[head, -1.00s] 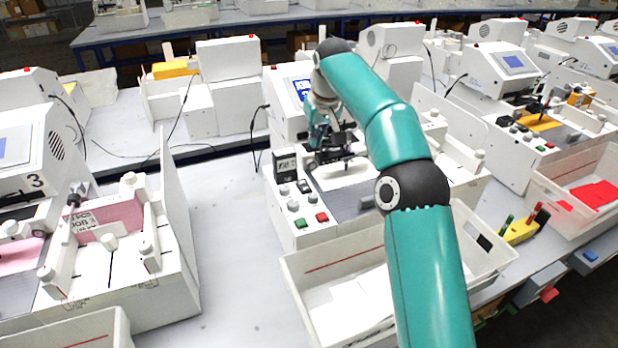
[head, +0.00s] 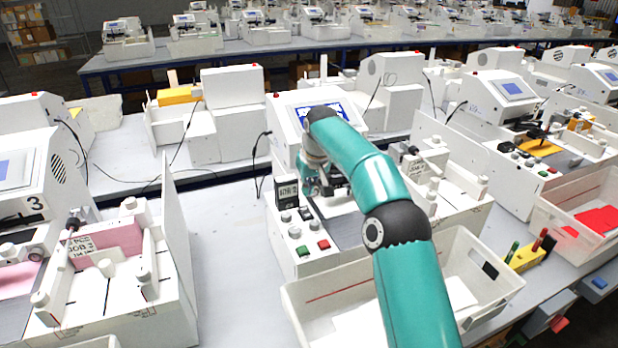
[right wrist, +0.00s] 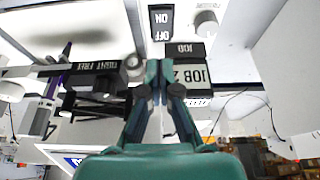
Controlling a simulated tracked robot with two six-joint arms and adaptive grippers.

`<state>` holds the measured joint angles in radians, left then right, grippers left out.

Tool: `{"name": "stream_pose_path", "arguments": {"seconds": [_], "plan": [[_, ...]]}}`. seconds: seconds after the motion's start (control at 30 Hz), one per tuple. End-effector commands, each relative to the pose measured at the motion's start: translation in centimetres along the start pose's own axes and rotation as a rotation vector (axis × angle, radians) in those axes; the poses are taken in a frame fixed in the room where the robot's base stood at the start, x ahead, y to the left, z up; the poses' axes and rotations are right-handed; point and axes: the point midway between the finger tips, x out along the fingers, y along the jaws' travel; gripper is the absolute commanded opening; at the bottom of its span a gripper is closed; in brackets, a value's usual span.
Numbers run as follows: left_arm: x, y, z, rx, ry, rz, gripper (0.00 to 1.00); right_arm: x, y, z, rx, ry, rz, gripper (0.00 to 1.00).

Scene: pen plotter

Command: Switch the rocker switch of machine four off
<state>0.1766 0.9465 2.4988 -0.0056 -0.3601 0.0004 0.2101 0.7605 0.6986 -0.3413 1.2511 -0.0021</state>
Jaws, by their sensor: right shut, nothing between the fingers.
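The machine in the middle (head: 283,118) stands to the right of the machine marked 3; my arm covers part of its front, and I see no number on it. Its control panel carries a black rocker switch (head: 305,213) beside knobs and green and red buttons. In the right wrist view the rocker switch (right wrist: 161,22) is marked ON and OFF; I cannot tell which side is pressed. My right gripper (head: 322,186) is low over this machine, behind the panel, partly hidden by its arm. In the right wrist view the gripper (right wrist: 161,75) is shut and empty, apart from the switch.
A black box (head: 287,192) stands at the panel's left edge, close to the gripper; a JOB label (right wrist: 196,76) lies near the fingertips. A white bin (head: 320,290) sits in front of the machine. The table left of it (head: 225,250) is clear.

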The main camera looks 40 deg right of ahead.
Motion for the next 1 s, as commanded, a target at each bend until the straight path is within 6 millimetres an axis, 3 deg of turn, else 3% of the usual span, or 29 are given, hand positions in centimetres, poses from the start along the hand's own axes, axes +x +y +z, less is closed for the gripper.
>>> {"name": "stream_pose_path", "arguments": {"seconds": [0.2,0.4,0.83,1.0], "plan": [[-0.3,0.1,0.0,0.0,0.0,0.0,0.4,4.0,0.1,0.4,0.001,-0.003,0.0,0.0],[-0.5,0.2,0.0,0.0,0.0,0.0,0.4,5.8,0.1,0.7,0.001,-0.001,0.0,0.0],[-0.5,0.2,0.0,0.0,0.0,0.0,0.4,6.2,0.2,0.8,0.003,0.0,0.001,0.0],[0.2,-0.1,0.0,0.0,0.0,0.0,0.4,6.4,2.0,1.4,0.026,0.001,0.009,0.0]]}}
